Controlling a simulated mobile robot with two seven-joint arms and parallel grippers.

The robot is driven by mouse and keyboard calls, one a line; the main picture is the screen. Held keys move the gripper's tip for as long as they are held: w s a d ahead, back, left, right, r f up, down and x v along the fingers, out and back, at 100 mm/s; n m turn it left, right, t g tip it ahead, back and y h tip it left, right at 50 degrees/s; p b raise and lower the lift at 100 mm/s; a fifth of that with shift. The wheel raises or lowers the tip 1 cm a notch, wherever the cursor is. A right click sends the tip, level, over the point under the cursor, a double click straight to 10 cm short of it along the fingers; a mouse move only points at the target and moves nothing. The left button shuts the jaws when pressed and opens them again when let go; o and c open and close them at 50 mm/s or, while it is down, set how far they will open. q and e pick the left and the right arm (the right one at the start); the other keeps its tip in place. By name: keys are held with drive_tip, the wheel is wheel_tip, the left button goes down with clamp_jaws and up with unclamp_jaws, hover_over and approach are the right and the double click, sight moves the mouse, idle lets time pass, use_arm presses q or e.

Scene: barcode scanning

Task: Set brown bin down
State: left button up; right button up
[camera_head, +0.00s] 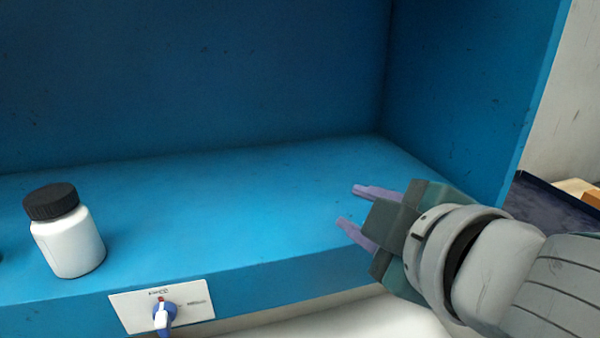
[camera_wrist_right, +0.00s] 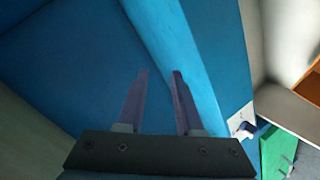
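My right gripper (camera_head: 349,206) is open and empty, over the right part of a blue shelf. Its two purple fingers stand apart in the right wrist view (camera_wrist_right: 160,73), with only blue surface between and beyond them. No brown bin shows clearly in the head view. An orange-brown object (camera_wrist_right: 306,84) is cut off at the right edge of the right wrist view; I cannot tell whether it is the bin. My left gripper is not in view.
A white bottle with a black cap (camera_head: 68,240) stands upright on the left of the blue shelf (camera_head: 235,210). A green object (camera_wrist_right: 276,150) shows lower right. The shelf's middle is clear.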

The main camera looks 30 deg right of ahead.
drive_tip(key=s+a+f+m+g+y, duration=0.2)
drive_tip(key=s+f+m+g, duration=0.1)
drive_tip(key=s, duration=0.5)
drive_tip(key=s+a+f+m+g+y, duration=0.2)
drive_tip(key=s+f+g, duration=0.3)
drive_tip(key=s, duration=0.3)
drive_tip(key=shift+a+f+m+g, duration=0.25)
drive_tip(key=shift+a+m+g, duration=0.2)
drive_tip(key=shift+m+g, duration=0.2)
